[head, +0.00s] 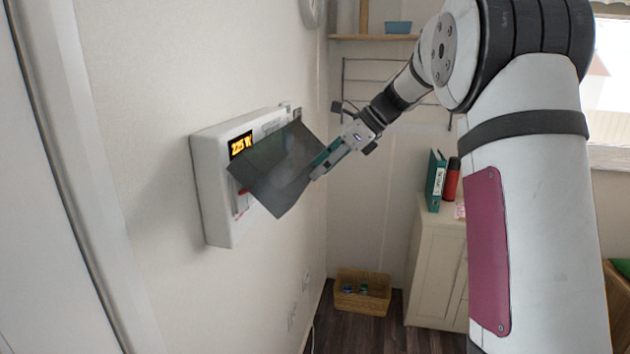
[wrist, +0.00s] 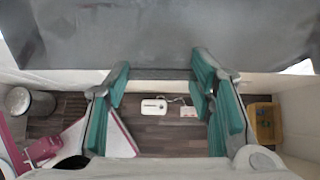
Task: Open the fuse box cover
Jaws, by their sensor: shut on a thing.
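The white fuse box (head: 213,190) is mounted on the left wall in the head view. Its dark, see-through cover (head: 278,165) is tilted out from the box front, with its lower edge away from the box. A lit orange display (head: 241,146) shows beside the cover, and a red part (head: 244,191) shows at its left edge. My gripper (head: 322,166) is shut on the cover at its right edge in the head view. In the wrist view the grey cover (wrist: 160,40) fills the top, with its edge between the green fingers (wrist: 160,76). The exact contact is partly hidden.
A white cabinet (head: 437,262) holds a green binder (head: 435,181) and a red-and-black cylinder (head: 452,180). A wicker basket (head: 361,292) stands on the floor by the far wall. A shelf (head: 372,37) and wire rack hang behind my arm. Open air lies below the cover.

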